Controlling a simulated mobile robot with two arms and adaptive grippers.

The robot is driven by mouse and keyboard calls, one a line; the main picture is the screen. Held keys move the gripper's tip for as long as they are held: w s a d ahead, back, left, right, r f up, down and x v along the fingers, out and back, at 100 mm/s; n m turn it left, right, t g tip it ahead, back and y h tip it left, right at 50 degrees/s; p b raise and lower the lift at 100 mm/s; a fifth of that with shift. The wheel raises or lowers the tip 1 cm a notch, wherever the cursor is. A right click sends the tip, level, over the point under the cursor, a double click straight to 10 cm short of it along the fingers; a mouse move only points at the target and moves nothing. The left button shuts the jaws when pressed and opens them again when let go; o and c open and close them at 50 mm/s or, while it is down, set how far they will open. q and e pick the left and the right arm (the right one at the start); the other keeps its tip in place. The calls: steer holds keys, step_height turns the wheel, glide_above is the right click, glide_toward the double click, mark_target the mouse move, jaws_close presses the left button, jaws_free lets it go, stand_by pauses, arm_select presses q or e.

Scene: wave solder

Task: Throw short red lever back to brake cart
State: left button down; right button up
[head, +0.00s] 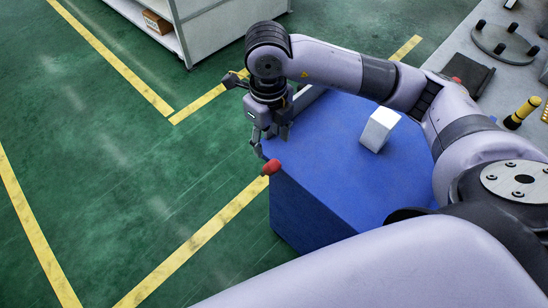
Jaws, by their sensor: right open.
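The short red lever (271,167) has a rounded red knob and sticks out at the left corner of the blue cart (330,160). My right gripper (271,142) hangs fingers down just above and behind the knob, beside the cart's left edge. Its fingers are open, with nothing seen between them. Whether a fingertip touches the lever cannot be told. The lever's shaft is mostly hidden. My left gripper is not in view.
A white block (379,129) sits on the cart's top. A grey bench (470,50) at the upper right holds a round grey plate (503,44) and a black and yellow piece (522,112). A white shelf unit (215,30) stands behind. Green floor with yellow lines is clear at left.

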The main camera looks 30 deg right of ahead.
mark_target(273, 162)
steer(key=f, duration=0.4)
steer(key=shift+s+d, duration=0.3)
steer(key=shift+d, duration=0.1)
step_height(273, 162, down, 5)
steer(key=shift+w+f+p, duration=0.1)
steer(key=shift+p, duration=0.45)
step_height(273, 162, down, 2)
steer(key=shift+f, duration=0.1)
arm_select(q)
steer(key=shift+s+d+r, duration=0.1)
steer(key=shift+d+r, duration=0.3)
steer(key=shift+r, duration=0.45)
arm_select(e)
steer(key=shift+f, duration=0.6)
steer(key=shift+c, duration=0.5)
steer(key=c, duration=0.5)
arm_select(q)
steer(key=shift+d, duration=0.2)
arm_select(e)
jaws_close()
